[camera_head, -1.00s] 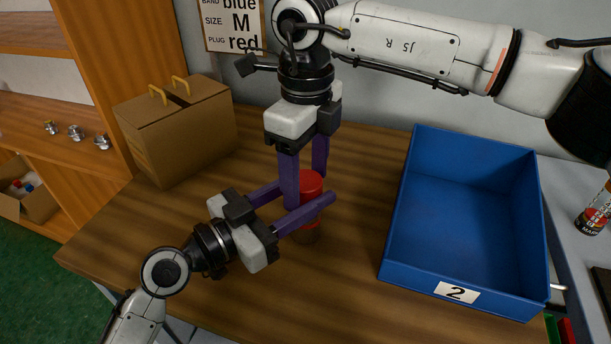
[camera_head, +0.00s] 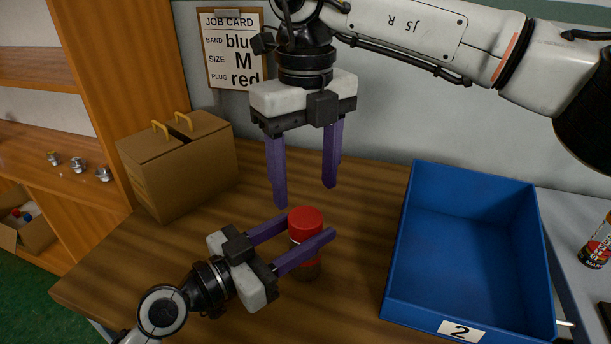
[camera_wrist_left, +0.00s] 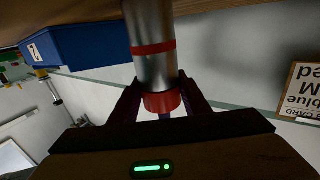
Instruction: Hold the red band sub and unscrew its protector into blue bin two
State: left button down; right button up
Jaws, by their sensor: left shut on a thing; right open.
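The sub (camera_head: 309,266) stands upright on the table with a red protector (camera_head: 306,220) on its top end. In the left wrist view, which is upside down, the sub is a silver cylinder (camera_wrist_left: 154,70) with a red band (camera_wrist_left: 153,48), and its red protector (camera_wrist_left: 161,103) shows between the fingers. My left gripper (camera_head: 308,232) is shut on the sub from the side, just below the protector. My right gripper (camera_head: 306,196) is open and empty, pointing down above and behind the protector. Blue bin two (camera_head: 461,331) stands to the right and looks empty.
A brown box (camera_head: 180,170) with yellow handles stands at the back left. A job card (camera_head: 231,48) on the wall reads blue, M, red. Several metal fittings (camera_head: 77,165) sit on the left shelf. A can (camera_head: 596,250) is at the far right.

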aim_at(306, 217)
jog(key=shift+r+m, duration=0.25)
jog(key=shift+m, duration=0.25)
jog(key=shift+f, duration=0.1)
notch_tip(306, 217, down, 8)
jog(key=shift+r, duration=0.2)
jog(key=shift+c, duration=0.2)
jog(key=c, duration=1.1)
jog(key=shift+o, duration=0.3)
jog(key=n, duration=0.6)
jog(key=o, duration=1.2)
